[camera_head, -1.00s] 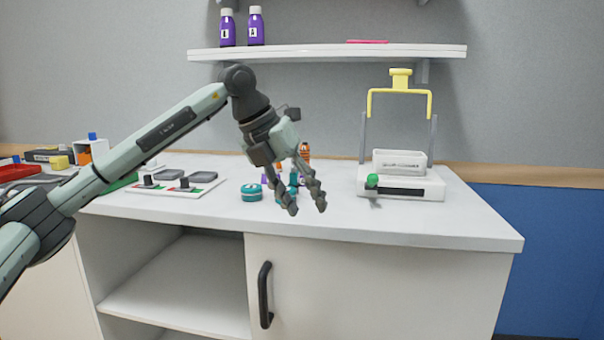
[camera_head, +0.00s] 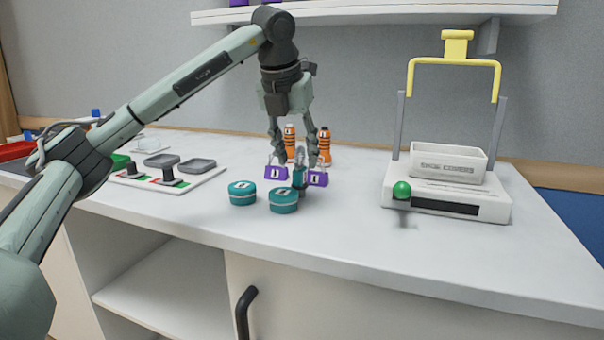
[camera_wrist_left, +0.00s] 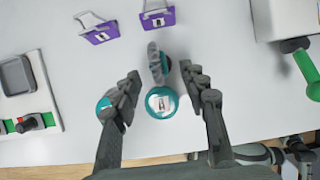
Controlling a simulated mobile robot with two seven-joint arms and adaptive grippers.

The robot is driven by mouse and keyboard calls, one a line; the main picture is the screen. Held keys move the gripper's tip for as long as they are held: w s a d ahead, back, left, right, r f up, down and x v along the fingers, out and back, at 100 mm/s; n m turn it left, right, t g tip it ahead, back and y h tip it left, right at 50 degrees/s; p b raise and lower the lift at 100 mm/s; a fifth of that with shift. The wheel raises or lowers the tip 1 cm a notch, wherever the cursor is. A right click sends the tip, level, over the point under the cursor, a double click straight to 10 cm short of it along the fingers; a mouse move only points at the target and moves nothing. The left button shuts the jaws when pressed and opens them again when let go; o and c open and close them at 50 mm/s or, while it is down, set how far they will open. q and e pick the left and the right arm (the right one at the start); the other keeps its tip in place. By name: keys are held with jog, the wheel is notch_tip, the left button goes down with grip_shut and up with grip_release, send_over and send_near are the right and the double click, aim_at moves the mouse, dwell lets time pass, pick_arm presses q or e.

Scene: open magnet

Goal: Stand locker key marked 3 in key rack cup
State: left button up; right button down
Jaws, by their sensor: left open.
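A small upright item with a grey rounded top and teal lower part (camera_head: 299,178) stands on the white counter, also in the left wrist view (camera_wrist_left: 155,62). It may be the locker key; I cannot read a 3 on it. My left gripper (camera_head: 296,148) points down over it, open and empty. In the left wrist view my left gripper (camera_wrist_left: 160,75) has its fingers apart, with the item just beyond and between the tips. I cannot make out a key rack cup for certain.
A white device (camera_head: 450,203) with a yellow handle and green knob is at right. A white tray panel (camera_head: 178,184) is at left.

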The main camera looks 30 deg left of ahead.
aim_at(299, 165)
pick_arm(q)
jog(key=x, duration=0.4)
jog(key=shift+a, duration=0.2)
jog(key=shift+w+f, duration=0.25)
jog(key=shift+f, duration=0.1)
pick_arm(e)
jog(key=shift+a+f, duration=0.1)
jog(key=shift+f, duration=0.65)
jog(key=shift+w, duration=0.1)
pick_arm(q)
grip_shut()
pick_arm(e)
jog(key=shift+w+r, duration=0.15)
jog(key=shift+r, duration=0.1)
pick_arm(q)
jog(key=shift+r, duration=0.1)
